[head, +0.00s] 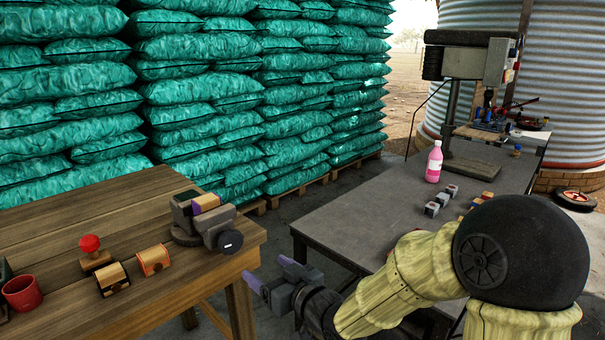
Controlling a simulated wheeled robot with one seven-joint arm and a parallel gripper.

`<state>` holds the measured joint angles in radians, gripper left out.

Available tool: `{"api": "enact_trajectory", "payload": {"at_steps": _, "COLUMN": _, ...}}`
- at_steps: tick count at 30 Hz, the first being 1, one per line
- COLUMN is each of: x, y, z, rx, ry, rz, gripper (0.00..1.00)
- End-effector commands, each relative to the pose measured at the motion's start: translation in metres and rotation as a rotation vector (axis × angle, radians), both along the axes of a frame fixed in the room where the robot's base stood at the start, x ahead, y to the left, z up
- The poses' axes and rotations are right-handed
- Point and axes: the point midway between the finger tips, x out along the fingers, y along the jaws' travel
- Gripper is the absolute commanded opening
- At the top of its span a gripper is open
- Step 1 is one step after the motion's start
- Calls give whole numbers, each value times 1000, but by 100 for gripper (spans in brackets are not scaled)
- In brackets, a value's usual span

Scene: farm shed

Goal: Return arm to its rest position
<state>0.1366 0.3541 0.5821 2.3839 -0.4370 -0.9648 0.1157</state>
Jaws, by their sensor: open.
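My gripper (267,277) shows at the bottom middle of the head view, at the end of my pale yellow-sleeved arm. Its purple-tipped fingers are apart and I see nothing held between them. It is in the gap between the wooden bench (90,210) on the left and the grey table (360,215) on the right. The arm bends at a large dark joint at the lower right, in front of part of the grey table. No wrist view is given.
A vise (205,222) sits on the wooden bench's right corner, near my gripper. A red cup (22,293), a red-knobbed block (93,258) and two wooden blocks lie left. The grey table bears a pink bottle (434,163), small blocks and a drill press (460,100). Green sacks stand behind.

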Motion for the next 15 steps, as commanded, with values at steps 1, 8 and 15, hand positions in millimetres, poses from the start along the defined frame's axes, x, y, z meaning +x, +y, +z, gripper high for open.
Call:
{"api": "enact_trajectory", "payload": {"at_steps": 1, "x": 2, "y": -12, "z": -10, "rx": -53, "ry": 34, "rz": -36, "gripper": 73}}
{"api": "enact_trajectory", "payload": {"at_steps": 8, "x": -3, "y": -97, "z": -67, "rx": -330, "ry": 292, "rz": -253, "gripper": 73}}
{"api": "enact_trajectory", "payload": {"at_steps": 15, "x": -50, "y": -189, "z": -104, "rx": -513, "ry": 625, "rz": -464, "gripper": 73}}
